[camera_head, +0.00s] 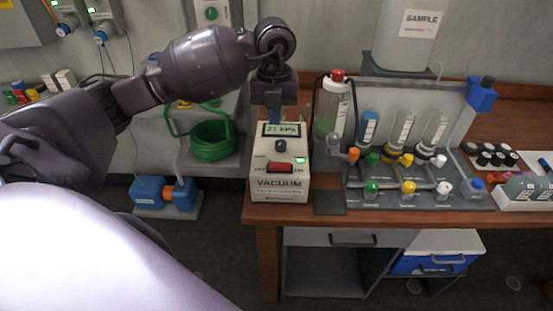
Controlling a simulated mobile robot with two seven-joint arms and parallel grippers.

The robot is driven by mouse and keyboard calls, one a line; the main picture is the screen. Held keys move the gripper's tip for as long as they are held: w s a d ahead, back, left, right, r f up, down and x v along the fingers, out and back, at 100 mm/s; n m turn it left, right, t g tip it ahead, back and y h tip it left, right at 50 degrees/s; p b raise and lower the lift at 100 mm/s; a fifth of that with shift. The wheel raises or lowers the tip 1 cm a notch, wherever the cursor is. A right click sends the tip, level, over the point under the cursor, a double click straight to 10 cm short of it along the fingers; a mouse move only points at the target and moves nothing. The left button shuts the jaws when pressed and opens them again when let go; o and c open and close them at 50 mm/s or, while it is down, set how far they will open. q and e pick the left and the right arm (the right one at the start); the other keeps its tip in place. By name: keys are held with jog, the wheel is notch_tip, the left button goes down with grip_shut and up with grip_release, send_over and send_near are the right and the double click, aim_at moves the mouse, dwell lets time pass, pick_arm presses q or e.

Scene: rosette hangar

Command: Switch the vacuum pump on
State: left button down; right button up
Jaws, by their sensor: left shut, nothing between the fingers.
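The vacuum unit (280,196) is a cream box labelled VACUUM at the left end of the wooden bench. Its display (284,129) reads about 21 kPa. Below the display are a dark knob (281,146), a red rocker switch (281,167) and a lit green lamp (300,159). My left gripper (273,117) points down at the display's upper edge, beyond the switch in the picture. It is shut and empty; I cannot tell whether it touches the box. My right gripper is not in view.
A manifold panel (405,170) with coloured valves and glass tubes stands right of the unit. A red-capped bottle (332,100) is close beside it. A blue motor-like device (166,193) and coiled green hose (210,142) are at left. A dark pad (329,202) lies between unit and panel.

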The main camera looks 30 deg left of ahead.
aim_at(274, 166)
pick_arm(q)
jog(key=shift+a+r, duration=0.1)
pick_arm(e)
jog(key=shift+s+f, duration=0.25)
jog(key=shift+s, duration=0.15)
pick_arm(q)
notch_tip(274, 166, down, 12)
jog(key=shift+f+p, duration=0.25)
jog(key=shift+p, duration=0.45)
jog(key=shift+f, duration=0.75)
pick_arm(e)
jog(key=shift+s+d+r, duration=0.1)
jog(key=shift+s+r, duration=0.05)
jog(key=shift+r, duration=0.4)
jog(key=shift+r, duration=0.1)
